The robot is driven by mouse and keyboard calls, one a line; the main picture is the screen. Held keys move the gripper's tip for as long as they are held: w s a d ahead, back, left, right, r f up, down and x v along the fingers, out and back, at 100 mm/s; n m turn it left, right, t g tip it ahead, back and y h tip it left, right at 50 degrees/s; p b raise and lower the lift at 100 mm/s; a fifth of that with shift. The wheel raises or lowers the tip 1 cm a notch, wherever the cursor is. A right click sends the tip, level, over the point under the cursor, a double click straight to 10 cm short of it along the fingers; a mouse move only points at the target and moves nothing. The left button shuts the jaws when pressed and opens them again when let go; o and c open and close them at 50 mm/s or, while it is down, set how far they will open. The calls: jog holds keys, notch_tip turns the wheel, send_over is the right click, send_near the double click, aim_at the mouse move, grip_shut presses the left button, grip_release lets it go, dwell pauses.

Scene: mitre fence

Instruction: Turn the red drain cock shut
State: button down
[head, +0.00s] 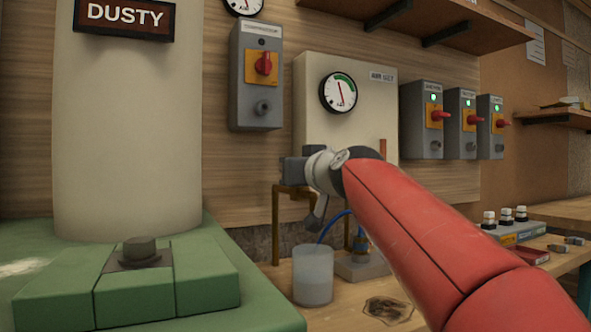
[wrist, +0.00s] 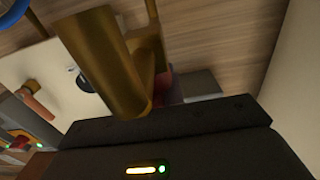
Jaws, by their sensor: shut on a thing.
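My gripper (head: 294,170) is at the brass pipework (head: 276,222) below the cream air unit. In the wrist view a thick brass pipe (wrist: 112,62) crosses close in front of the dark gripper body. A small red part (wrist: 163,88), which looks like the drain cock's handle, shows behind the pipe at the jaws. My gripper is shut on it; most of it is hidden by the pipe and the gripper. In the head view the jaws and wrist hide the cock, so its angle cannot be told.
A translucent cup (head: 313,276) stands on the bench under the pipework, beside a blue hose (head: 333,228). The cream unit (head: 315,75) carries a gauge (head: 339,92). Grey switch boxes (head: 422,120) with red handles are right of it. A green machine (head: 140,285) fills the left.

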jog(key=shift+r, duration=0.1)
jog(key=c, duration=1.5)
grip_release()
jog(key=b+v, duration=0.2)
jog(key=v, duration=0.5)
jog(key=shift+s+d+b, duration=0.1)
jog(key=shift+s+b, duration=0.25)
jog(key=shift+s, duration=0.1)
